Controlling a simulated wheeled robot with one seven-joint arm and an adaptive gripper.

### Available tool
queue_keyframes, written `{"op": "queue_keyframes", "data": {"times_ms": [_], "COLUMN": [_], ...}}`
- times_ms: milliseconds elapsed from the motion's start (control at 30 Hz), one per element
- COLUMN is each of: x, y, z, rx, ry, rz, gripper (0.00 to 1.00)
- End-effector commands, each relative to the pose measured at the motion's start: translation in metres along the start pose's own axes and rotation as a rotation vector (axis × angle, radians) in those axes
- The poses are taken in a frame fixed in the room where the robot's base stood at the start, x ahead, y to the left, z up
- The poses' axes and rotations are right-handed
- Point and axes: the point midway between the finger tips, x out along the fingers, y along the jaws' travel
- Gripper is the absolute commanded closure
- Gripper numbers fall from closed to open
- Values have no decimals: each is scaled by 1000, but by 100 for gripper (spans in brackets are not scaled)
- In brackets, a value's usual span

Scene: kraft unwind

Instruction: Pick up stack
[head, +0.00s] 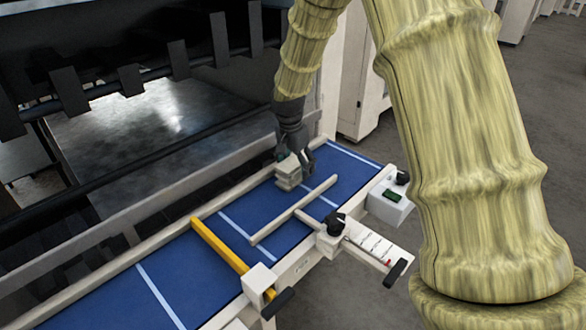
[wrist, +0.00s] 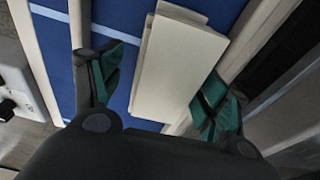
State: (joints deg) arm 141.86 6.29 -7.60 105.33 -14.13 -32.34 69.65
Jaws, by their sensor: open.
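The stack (head: 289,172) is a small pile of flat cream pieces on the blue belt, close to the belt's back rail. In the wrist view the stack (wrist: 178,68) looks like a pale slab with another layer's edge showing past it at the top. My gripper (head: 293,158) is at the stack from above. In the wrist view my gripper (wrist: 155,92) is open, with one dark, green-padded finger on each side of the stack. A gap shows between the left finger and the stack; the right finger is close to its edge, and contact cannot be told.
The blue belt (head: 185,270) has white cross lines. A yellow bar (head: 220,246) and a cream T-shaped guide (head: 293,211) cross it. A black knob (head: 336,222) and a control box (head: 390,198) sit on the front edge. A dark machine with hanging plates (head: 130,80) stands behind.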

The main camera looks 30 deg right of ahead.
Motion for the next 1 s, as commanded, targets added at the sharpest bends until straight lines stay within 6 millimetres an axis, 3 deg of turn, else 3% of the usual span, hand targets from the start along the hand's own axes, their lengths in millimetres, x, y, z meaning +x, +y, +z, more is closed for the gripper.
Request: {"op": "queue_keyframes", "data": {"times_ms": [400,667,1000], "x": [10,10,9], "y": [0,0,0], "z": [0,0,0], "rx": [1,1,1], "ry": [0,0,0], "rz": [-1,-1,0], "gripper": [25,72,74]}}
